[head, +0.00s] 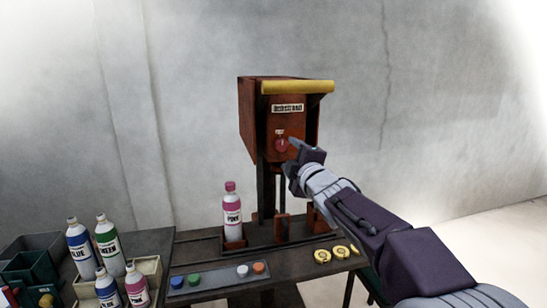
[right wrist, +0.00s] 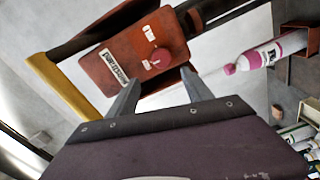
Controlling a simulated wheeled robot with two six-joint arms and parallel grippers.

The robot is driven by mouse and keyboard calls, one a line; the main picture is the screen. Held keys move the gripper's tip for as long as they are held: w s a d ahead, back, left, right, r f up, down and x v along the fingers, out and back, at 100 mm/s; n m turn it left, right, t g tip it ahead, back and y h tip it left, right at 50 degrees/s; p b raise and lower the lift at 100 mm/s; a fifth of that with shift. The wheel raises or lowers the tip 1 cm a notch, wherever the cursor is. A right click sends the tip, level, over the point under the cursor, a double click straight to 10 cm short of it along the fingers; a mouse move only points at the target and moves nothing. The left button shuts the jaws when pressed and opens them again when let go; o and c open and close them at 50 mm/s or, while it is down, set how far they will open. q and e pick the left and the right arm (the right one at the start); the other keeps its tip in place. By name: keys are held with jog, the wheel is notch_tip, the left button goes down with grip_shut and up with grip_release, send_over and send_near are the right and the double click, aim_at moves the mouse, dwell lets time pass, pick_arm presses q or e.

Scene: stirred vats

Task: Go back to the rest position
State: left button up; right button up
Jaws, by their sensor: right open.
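My right gripper (head: 297,148) is raised in front of the rust-red machine (head: 248,112), just right of its round red knob (head: 281,145). In the right wrist view my right gripper (right wrist: 160,82) has its two fingers apart, with nothing between them. The knob (right wrist: 160,58) lies beyond the fingertips on the machine's face (right wrist: 125,55); I cannot tell whether they touch. My right arm reaches in from the lower right of the head view. My left gripper is not in view.
A pink-labelled bottle (head: 232,214) stands upright in a holder left of the machine's post. The dark table (head: 205,258) bears a panel of coloured buttons (head: 216,281) and several yellow discs (head: 322,256). More bottles (head: 81,247) stand at the left. Open floor (head: 490,240) lies at the right.

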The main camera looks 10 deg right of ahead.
jog(key=s+a+f+m+g+p, duration=0.1)
jog(key=s+f+m+g+p, duration=0.3)
jog(key=f, duration=0.5)
jog(key=s+f+m+g+p, duration=0.2)
jog(key=s+f+g+p, duration=0.3)
jog(key=f, duration=0.4)
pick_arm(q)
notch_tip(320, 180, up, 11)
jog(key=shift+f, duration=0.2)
pick_arm(e)
jog(key=s+f+m+g, duration=0.4)
jog(key=s+f+m, duration=0.1)
jog(key=s, duration=0.6)
jog(key=s+f+m+g, duration=0.3)
jog(key=s+f+m, duration=0.2)
jog(key=s+f, duration=0.3)
jog(key=s, duration=0.3)
jog(key=shift+a+f+g, duration=0.2)
jog(key=shift+a+g, duration=0.15)
jog(key=shift+g, duration=0.05)
